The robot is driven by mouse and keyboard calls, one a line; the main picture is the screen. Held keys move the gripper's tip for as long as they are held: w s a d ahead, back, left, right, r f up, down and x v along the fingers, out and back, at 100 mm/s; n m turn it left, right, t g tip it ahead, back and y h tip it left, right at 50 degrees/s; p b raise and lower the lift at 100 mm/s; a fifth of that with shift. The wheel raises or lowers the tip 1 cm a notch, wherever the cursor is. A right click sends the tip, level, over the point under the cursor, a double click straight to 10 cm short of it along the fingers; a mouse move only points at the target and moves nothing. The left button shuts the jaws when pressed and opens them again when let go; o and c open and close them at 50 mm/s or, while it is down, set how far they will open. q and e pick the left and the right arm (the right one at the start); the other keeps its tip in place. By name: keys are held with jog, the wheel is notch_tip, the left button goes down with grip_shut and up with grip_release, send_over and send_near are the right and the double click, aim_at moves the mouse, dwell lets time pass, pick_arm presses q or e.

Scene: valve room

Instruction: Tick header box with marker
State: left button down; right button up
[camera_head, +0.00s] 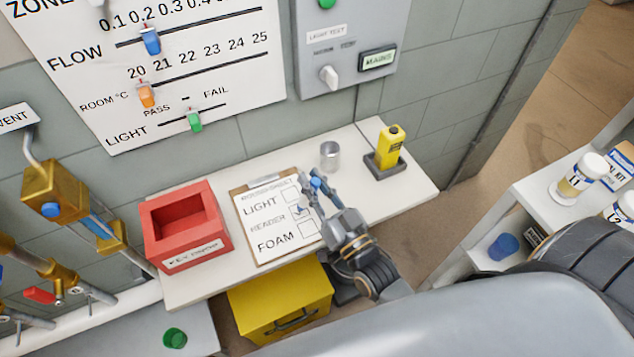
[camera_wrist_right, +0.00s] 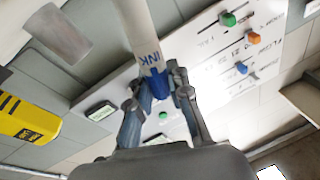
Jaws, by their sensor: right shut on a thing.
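The clipboard (camera_head: 262,246) lies on the white shelf with a sheet that lists LIGHT, HEADER and FOAM, each with a box. My right gripper (camera_head: 312,188) is over the sheet's right edge, partly covering the boxes' side. It is shut on the marker, whose blue part (camera_head: 316,182) shows between the fingers. In the right wrist view the white marker (camera_wrist_right: 142,35) with INK lettering and a blue band sits between the fingertips (camera_wrist_right: 160,85). I cannot tell whether its tip touches the paper. My left gripper is out of view.
A red open box (camera_head: 187,226) stands left of the clipboard. A metal cup (camera_head: 330,155) and a yellow device (camera_head: 390,147) in a dark holder stand behind and right. A yellow case (camera_head: 280,300) is below the shelf. Brass valves (camera_head: 55,192) are at left.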

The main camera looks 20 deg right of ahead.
jog(key=shift+w+a+f, duration=0.1)
jog(key=shift+w+a, duration=0.35)
jog(key=shift+s+d, duration=0.1)
jog(key=shift+d, duration=0.05)
jog(key=shift+s+d+p, duration=0.35)
jog(key=shift+d, duration=0.1)
jog(key=shift+a, duration=0.15)
jog(key=shift+s+a, duration=0.25)
jog(key=shift+a, duration=0.1)
dwell(0.4)
